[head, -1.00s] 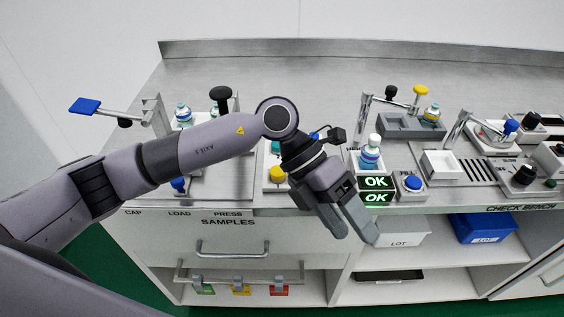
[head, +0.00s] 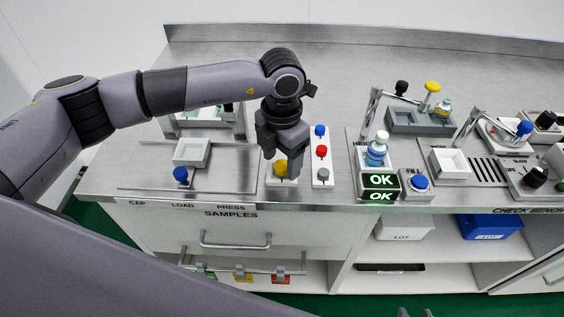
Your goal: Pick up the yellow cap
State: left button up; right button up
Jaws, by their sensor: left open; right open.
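The yellow cap (head: 280,168) sits on a pale holder plate near the bench's front edge, between the left bench plate and a strip of coloured buttons. My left gripper (head: 282,163) points down over it, open, with its fingers around or just above the cap. The fingers partly hide the cap, and I cannot tell whether they touch it. The teal cap behind it is hidden by the gripper. My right gripper (head: 415,313) shows only as two separated dark tips at the bottom edge, open and empty, far from the cap.
A strip with blue, red and grey buttons (head: 321,158) stands close to the right of my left gripper. A bottle (head: 377,148) stands behind the OK displays (head: 380,181). A blue knob (head: 181,175) and white tray (head: 191,152) are on the left. A yellow-topped knob (head: 432,87) stands further back.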

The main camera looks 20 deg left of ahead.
pick_arm(q)
jog(key=shift+f, duration=0.45)
jog(key=shift+c, duration=0.3)
jog(key=c, duration=1)
jog(key=shift+r, duration=0.1)
